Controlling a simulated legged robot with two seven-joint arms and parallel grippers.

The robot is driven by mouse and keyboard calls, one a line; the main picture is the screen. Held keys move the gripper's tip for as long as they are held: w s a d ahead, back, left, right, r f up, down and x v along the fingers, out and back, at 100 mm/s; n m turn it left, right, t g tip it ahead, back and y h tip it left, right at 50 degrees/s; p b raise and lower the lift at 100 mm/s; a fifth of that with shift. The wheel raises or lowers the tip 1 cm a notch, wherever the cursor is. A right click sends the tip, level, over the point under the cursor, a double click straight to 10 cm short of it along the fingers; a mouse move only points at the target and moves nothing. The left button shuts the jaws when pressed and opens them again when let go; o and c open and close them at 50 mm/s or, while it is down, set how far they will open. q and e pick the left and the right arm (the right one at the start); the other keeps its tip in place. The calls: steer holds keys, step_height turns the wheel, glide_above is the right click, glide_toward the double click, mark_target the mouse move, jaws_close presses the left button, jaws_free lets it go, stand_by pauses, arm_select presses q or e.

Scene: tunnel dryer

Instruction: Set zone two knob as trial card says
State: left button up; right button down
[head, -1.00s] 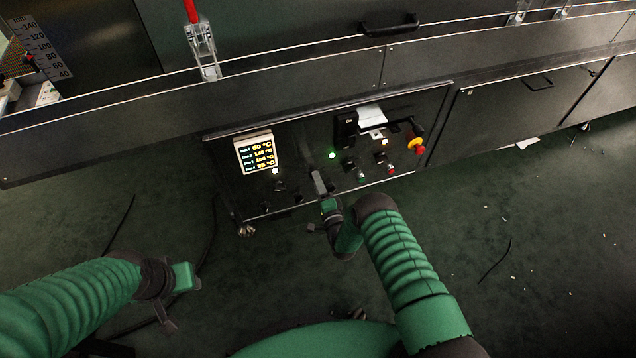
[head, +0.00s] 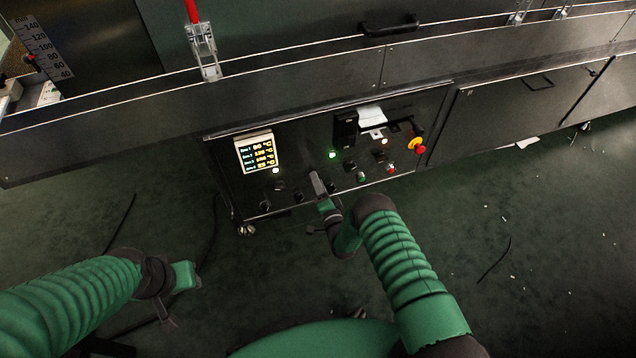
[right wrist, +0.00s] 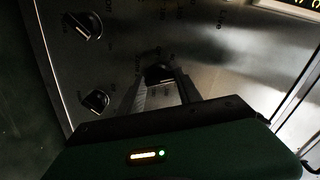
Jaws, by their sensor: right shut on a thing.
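The control panel (head: 228,192) is a dark plate on the front of the dryer. My right gripper (head: 315,178) is at its lower middle. In the right wrist view its fingers (right wrist: 160,90) are shut on a dark knob (right wrist: 159,73). The knob's label is not readable, and the gripper hides the knob in the head view. The lit zone display (head: 257,153) shows several temperature lines, too small to read surely. White paper (head: 370,115) is at the panel's upper right; I cannot tell its writing. My left gripper (head: 184,276) is low at the left, away from the panel; its fingers are unclear.
Two other black knobs (right wrist: 84,26) (right wrist: 96,101) show beside the held one. Right of my gripper are a green lamp (head: 332,155), small buttons (head: 391,168) and a yellow-and-red stop button (head: 417,146). A dark cable lies on the floor. The floor at right is mostly clear.

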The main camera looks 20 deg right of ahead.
steer(key=c, duration=0.9)
jaws_free()
steer(key=shift+s+a+f, duration=0.15)
steer(key=shift+a+f, duration=0.05)
steer(key=shift+f, duration=0.15)
steer(key=shift+o, duration=0.4)
steer(key=shift+r, duration=0.15)
steer(key=shift+d+r, duration=0.1)
